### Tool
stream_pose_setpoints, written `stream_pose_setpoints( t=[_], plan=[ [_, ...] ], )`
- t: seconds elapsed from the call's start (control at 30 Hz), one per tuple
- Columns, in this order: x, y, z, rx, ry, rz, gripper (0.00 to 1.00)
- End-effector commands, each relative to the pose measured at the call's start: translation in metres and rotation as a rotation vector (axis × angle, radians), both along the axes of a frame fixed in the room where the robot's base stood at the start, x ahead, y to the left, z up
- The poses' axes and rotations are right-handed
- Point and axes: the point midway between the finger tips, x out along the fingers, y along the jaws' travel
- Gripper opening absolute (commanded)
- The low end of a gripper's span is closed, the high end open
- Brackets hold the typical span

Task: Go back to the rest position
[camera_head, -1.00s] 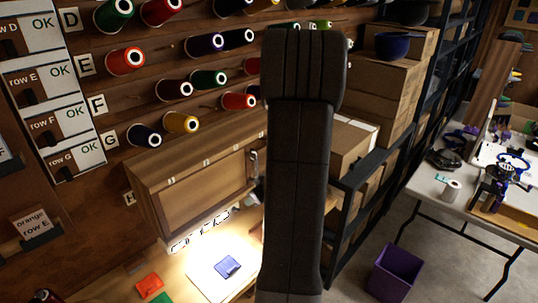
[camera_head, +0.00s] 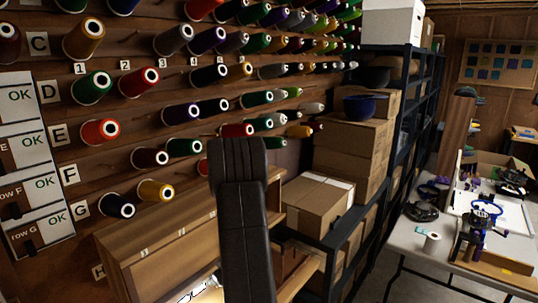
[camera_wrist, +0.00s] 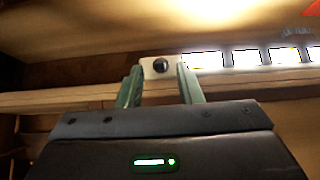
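My gripper (camera_wrist: 160,84) shows in the wrist view with two green fingers spread apart. A small pale plate with a dark round knob (camera_wrist: 160,66) shows in the gap between the fingertips. I cannot tell its distance, and no grip on it is visible. In the head view my dark arm stands upright in front of the wooden cabinet (camera_head: 150,240). The arm hides my gripper there.
Several thread spools (camera_head: 100,131) stick out from the wall on the left. Cardboard boxes (camera_head: 318,202) sit on a dark shelf rack behind my arm. A white worktable (camera_head: 405,250) stands at the right, with open floor before it.

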Motion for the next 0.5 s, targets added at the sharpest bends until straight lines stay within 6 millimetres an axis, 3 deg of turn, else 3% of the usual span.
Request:
stream_pose_setpoints(
  t=[0.5],
  plan=[
    [0.0054, 0.0073, -0.0112, 0.000, 0.000, 0.000, 0.33]
  ],
)
